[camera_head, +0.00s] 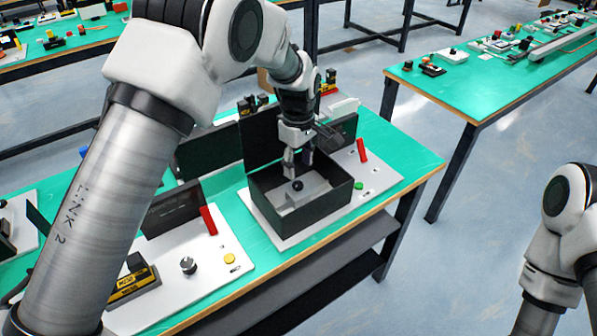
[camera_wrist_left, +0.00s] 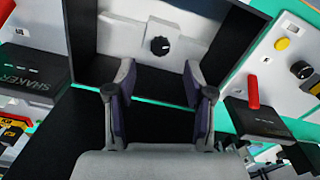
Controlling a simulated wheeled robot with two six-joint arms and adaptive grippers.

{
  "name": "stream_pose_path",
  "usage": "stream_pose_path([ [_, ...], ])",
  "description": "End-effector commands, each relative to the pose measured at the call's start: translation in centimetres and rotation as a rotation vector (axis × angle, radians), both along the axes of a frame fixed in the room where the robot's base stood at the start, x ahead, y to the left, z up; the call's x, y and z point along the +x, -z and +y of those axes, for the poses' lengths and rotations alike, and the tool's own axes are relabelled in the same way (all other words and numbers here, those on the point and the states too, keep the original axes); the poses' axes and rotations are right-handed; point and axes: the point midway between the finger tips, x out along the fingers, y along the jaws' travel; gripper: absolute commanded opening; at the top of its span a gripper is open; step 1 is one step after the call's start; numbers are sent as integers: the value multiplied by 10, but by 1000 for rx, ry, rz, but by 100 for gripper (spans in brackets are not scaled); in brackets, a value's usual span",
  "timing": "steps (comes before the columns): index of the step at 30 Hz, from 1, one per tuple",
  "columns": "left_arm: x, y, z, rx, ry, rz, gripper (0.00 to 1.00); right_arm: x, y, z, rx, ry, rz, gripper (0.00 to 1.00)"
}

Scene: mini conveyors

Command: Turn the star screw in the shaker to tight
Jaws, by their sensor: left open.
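The star screw is a small black knob (camera_head: 297,185) inside the open black shaker box (camera_head: 322,205). In the left wrist view the knob (camera_wrist_left: 160,45) has a white mark and sits on a light panel within the dark box walls. My left gripper (camera_head: 298,165) is above the box, pointing down. Its two fingers (camera_wrist_left: 160,78) are apart with nothing between them, and the knob shows beyond the gap, apart from the tips. My right arm shows at the right edge of the head view, but its gripper is out of frame.
A raised black lid (camera_head: 262,135) stands behind the box. A red handle (camera_head: 362,150) and a green button (camera_head: 358,185) lie to its right. A white unit with a grey knob (camera_head: 188,265) and a yellow button (camera_head: 229,258) stands at the front left.

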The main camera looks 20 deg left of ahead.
Motion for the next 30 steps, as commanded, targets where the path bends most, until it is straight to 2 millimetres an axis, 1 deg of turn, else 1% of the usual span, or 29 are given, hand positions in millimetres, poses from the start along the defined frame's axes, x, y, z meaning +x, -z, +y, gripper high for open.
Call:
stream_pose_path([
  [3, -1, 24, 0, 0, 0, 5, 53, 0, -4, 0, 0, 0, 0, 40],
  [6, -1, 42, 0, 0, 0, 4, 53, 0, -6, 0, 0, 0, 0, 40],
  [9, -1, 53, 0, 0, 0, 3, 53, 0, -7, 0, 0, 0, -1, 40],
  [12, 0, 57, 0, 0, 0, 1, 53, 0, -7, 0, 0, 0, -1, 40],
  [17, 0, 57, 0, 0, 0, 1, 53, 0, -7, 0, 0, 0, -1, 40],
  [20, 0, 57, 0, 0, 0, 1, 21, 0, -7, 0, 0, 0, -1, 40],
  [21, -1, 57, 0, 0, 0, 1, 7, 0, -7, 0, 0, 0, -1, 40],
  [22, -1, 57, 0, 0, 0, 1, 0, 0, -7, 0, 0, 0, -1, 40],
  [30, -1, 57, 0, 1, 6, 2, 0, 0, -7, 0, 0, 0, -1, 40],
])
